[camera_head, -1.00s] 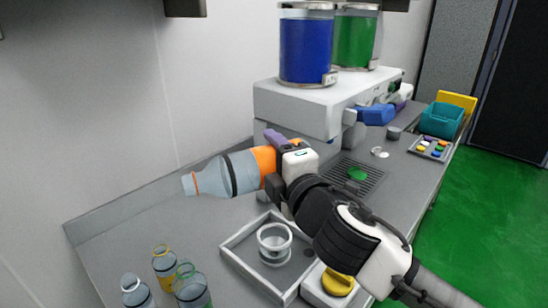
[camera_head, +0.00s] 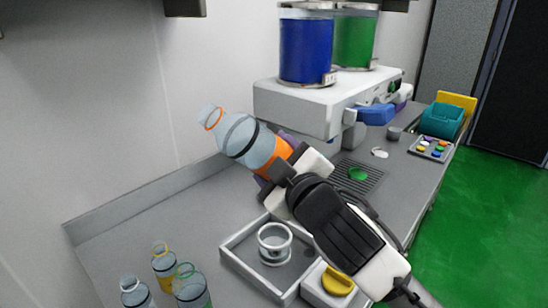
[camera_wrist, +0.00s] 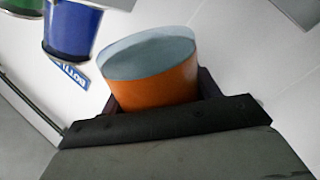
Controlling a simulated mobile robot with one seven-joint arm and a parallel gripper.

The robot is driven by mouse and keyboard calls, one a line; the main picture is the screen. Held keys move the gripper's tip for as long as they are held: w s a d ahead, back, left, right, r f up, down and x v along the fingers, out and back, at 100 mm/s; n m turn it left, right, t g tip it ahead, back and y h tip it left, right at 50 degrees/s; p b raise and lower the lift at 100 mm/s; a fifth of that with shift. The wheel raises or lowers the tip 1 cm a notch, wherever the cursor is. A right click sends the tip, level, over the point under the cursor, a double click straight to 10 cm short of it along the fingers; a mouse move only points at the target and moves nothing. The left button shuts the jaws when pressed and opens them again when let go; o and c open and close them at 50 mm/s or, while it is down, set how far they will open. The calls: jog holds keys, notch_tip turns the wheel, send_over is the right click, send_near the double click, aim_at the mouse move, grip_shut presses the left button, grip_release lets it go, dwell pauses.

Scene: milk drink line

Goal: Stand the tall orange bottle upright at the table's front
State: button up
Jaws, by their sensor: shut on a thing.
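The tall orange bottle (camera_head: 245,139) is clear grey-blue with a dark band, an orange ring at its neck and an orange lower part. My gripper (camera_head: 280,160) is shut on its orange part and holds it in the air above the table (camera_head: 150,222). The bottle is tilted, its neck pointing up and to the left. In the wrist view the bottle (camera_wrist: 152,85) shows its orange band and grey end between the jaws. The fingertips are partly hidden.
Several small bottles (camera_head: 190,290) stand at the table's lower left. A dispensing machine (camera_head: 300,105) with blue and green tanks stands behind.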

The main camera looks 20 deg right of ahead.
jog(key=m, duration=0.3)
jog(key=m, duration=0.4)
jog(key=shift+m, duration=1.1)
jog(key=shift+f, duration=0.1)
